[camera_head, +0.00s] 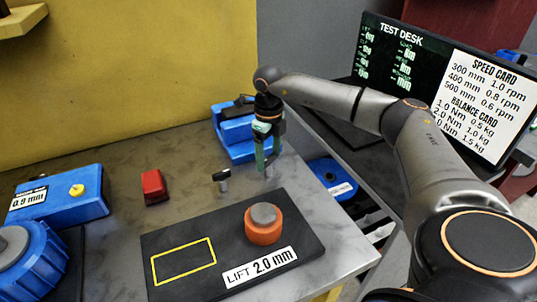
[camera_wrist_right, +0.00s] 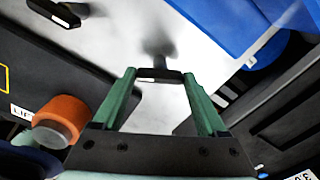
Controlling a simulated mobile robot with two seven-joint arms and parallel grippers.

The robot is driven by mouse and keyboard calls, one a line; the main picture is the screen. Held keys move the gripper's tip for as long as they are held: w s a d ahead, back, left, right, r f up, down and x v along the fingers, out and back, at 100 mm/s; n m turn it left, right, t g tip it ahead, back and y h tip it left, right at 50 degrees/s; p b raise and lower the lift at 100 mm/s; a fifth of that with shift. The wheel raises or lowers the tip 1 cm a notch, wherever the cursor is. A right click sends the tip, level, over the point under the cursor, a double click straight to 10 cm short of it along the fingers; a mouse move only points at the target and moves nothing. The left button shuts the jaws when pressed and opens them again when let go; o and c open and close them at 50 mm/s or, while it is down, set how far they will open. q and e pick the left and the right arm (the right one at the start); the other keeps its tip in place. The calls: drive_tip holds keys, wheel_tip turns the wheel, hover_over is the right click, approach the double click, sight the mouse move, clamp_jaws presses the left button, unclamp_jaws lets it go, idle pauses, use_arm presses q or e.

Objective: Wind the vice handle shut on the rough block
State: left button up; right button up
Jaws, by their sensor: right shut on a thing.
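My right gripper (camera_head: 266,168) reaches down in front of the blue vice-like unit (camera_head: 238,131), partly hiding it. In the right wrist view its green fingers (camera_wrist_right: 158,84) are shut on the two ends of a short dark bar (camera_wrist_right: 160,75), which looks like the vice handle. The blue body fills the upper right of that view (camera_wrist_right: 218,22). I cannot pick out the rough block or tell how the jaws sit. My left gripper is not in view.
A small dark-topped post (camera_head: 222,181) stands left of the gripper. The black plate (camera_head: 205,225) carries an orange knob (camera_head: 263,226) close in front. A red block (camera_head: 154,187) and blue units (camera_head: 75,195) are left. A display (camera_head: 430,85) stands behind my arm.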

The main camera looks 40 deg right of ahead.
sight(268, 158)
drive_tip(key=c, duration=0.4)
drive_tip(key=shift+m+p, duration=0.3)
drive_tip(key=shift+p, duration=0.1)
drive_tip(key=o, duration=1.3)
drive_tip(key=shift+r, duration=0.1)
wheel_tip(268, 158, up, 12)
drive_tip(key=shift+r, duration=0.2)
